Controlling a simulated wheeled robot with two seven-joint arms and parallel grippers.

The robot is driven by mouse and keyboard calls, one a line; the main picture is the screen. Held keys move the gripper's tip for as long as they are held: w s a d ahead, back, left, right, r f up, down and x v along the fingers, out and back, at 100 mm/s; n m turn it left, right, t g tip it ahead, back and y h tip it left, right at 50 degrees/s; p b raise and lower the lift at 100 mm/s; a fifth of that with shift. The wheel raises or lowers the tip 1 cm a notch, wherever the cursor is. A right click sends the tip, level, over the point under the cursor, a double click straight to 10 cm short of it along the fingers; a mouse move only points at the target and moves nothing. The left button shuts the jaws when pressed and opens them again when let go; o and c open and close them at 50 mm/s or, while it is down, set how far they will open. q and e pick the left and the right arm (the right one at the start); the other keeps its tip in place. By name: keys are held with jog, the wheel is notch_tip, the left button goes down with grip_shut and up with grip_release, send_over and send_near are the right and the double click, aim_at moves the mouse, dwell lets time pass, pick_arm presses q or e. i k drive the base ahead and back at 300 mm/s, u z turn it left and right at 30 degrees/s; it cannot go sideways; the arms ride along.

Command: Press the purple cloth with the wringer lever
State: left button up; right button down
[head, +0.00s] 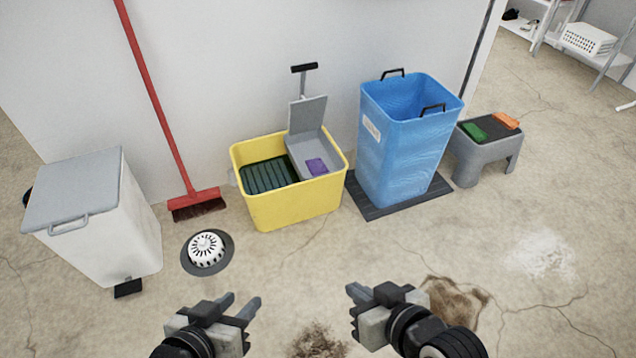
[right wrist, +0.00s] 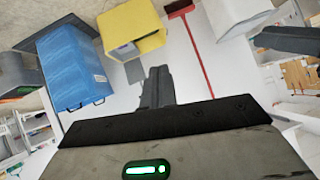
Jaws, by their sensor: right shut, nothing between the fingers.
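The purple cloth (head: 317,166) lies on the grey wringer tray (head: 299,160) in the right part of the yellow bucket (head: 290,210). The wringer lever (head: 304,68) has a black crossbar and stands upright above a raised grey press plate (head: 307,115), clear of the cloth. My left gripper (head: 240,302) is open and empty, low in front of the bucket. My right gripper (head: 358,292) is shut and empty, low and to the right of the bucket's front.
A blue bin (head: 400,150) on a dark mat (head: 405,205) stands right of the bucket. A grey stool (head: 483,155) holds green and orange cloths. A red broom (head: 160,100), white pedal bin (head: 95,220) and floor drain (head: 207,250) are left. Floor before the bucket is open.

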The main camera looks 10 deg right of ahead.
aim_at(305, 114)
jog(key=z, duration=0.45)
jog(key=i, duration=1.2)
jog(key=u, duration=0.85)
jog(key=i, duration=0.6)
jog(key=u, duration=0.55)
